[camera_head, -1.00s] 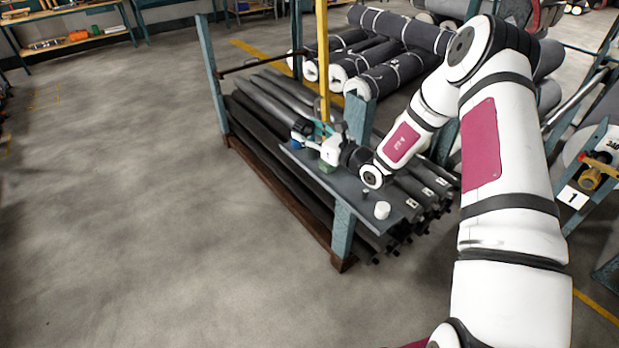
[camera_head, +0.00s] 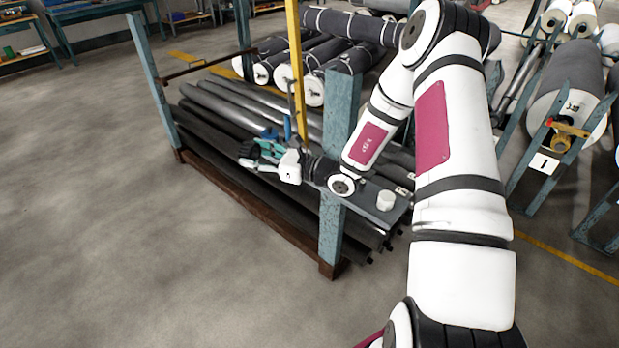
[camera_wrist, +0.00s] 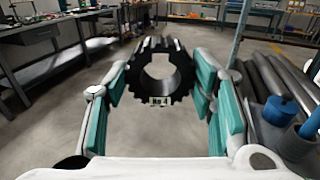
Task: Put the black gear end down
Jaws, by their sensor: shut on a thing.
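The black gear (camera_wrist: 160,94) is a toothed ring with a light label reading "No 4" on its near edge. In the wrist view it sits between the teal pads of my gripper (camera_wrist: 162,80), one pad on each side. My gripper is shut on it. In the head view my gripper (camera_head: 256,157) holds the gear (camera_head: 247,150) in the air, at the left of the grey board and in front of the rod rack. The floor shows behind and below the gear in the wrist view. The gear's underside is hidden.
A grey board (camera_head: 375,207) on the rack bears a white cylinder (camera_head: 385,201). Blue cylinders (camera_wrist: 271,110) stand close at the right in the wrist view. A teal post (camera_head: 338,150) and a yellow post (camera_head: 295,60) rise near my arm. Workbenches (camera_wrist: 50,45) stand behind; open floor lies left.

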